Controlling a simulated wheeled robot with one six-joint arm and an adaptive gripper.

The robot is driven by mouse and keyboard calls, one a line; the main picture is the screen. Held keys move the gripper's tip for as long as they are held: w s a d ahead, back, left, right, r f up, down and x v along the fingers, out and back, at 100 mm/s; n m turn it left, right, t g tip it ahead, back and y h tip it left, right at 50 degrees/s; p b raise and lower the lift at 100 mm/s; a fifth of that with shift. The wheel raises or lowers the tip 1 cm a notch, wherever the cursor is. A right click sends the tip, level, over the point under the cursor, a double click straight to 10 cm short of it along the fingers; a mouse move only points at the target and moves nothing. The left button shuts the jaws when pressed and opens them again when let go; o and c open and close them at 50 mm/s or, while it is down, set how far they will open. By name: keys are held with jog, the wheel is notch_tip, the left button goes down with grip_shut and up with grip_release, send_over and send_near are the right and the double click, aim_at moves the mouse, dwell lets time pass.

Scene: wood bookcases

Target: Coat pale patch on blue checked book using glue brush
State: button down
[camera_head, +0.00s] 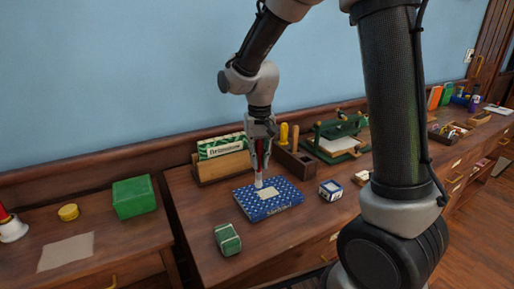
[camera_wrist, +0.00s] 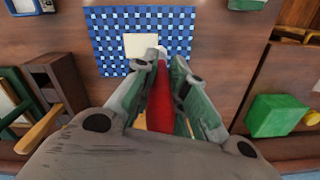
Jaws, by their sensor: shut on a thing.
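The blue checked book (camera_head: 285,203) lies flat on the wooden desk with a cream pale patch (camera_head: 268,194) on its cover. In the wrist view the book (camera_wrist: 112,58) and its patch (camera_wrist: 141,44) show at the top. My gripper (camera_head: 260,161) is above the book, shut on the glue brush, whose red handle (camera_wrist: 185,98) runs between the fingers in the wrist view. The brush's pale tip (camera_head: 258,181) points down at the far left edge of the patch. I cannot tell whether it touches the cover. The fingers hide part of the brush.
A green box (camera_head: 228,240) and a small blue-and-white box (camera_head: 330,190) stand near the book. Behind are a card holder (camera_head: 222,160), a tool rack (camera_head: 295,161) and a green press (camera_head: 335,140). A larger green box (camera_head: 133,197) stands on the left desk.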

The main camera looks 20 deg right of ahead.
aim_at(259, 172)
jog(key=shift+r, duration=1.95)
jog(key=shift+w+d, duration=0.1)
